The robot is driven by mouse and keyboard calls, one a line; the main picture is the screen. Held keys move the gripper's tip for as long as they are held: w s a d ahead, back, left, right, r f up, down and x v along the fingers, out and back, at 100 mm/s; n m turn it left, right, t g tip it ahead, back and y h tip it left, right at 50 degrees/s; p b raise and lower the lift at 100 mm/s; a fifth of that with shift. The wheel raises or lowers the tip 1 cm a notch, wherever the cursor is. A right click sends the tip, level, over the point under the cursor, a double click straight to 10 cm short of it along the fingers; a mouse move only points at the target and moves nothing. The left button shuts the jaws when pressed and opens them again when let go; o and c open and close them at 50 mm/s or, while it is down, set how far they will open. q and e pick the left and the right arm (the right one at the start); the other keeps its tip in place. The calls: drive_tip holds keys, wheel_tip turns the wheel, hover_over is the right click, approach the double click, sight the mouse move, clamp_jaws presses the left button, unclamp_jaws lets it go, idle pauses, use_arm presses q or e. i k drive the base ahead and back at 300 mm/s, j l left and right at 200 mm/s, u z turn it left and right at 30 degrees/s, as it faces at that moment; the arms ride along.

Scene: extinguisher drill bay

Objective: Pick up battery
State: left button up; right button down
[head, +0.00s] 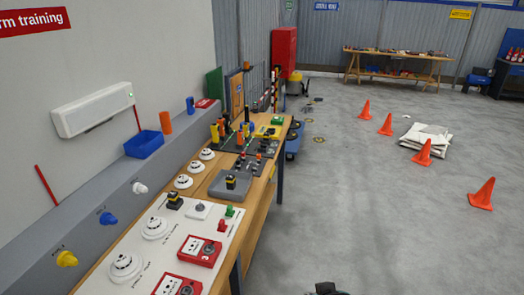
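I cannot say for certain which object is the battery. A similar dark block (174,200) sits nearer, at the back edge of the white panel (150,262). The top of a dark part, seemingly my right gripper (325,288), just shows at the bottom edge, over the floor to the right of the bench. Its fingers are cut off by the frame. My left gripper is out of view.
The wooden workbench (258,208) holds smoke detectors (155,228), red call points (198,250) and several small parts. A blue bin (143,144) sits on the grey wall ledge. Orange cones (482,194) and a white folded sheet (426,139) lie right.

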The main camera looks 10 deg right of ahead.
sight(230, 178)
drive_tip(key=i+l, duration=0.1)
drive_tip(key=l, duration=0.4)
drive_tip(key=i+l, duration=0.1)
drive_tip(key=l, duration=0.45)
drive_tip(key=i+l, duration=0.2)
drive_tip(key=i, duration=0.2)
drive_tip(key=i+l, duration=0.2)
drive_tip(key=i, duration=0.25)
drive_tip(key=i+l, duration=0.2)
drive_tip(key=i, duration=0.2)
drive_tip(key=i+j, duration=0.25)
drive_tip(key=i, duration=0.1)
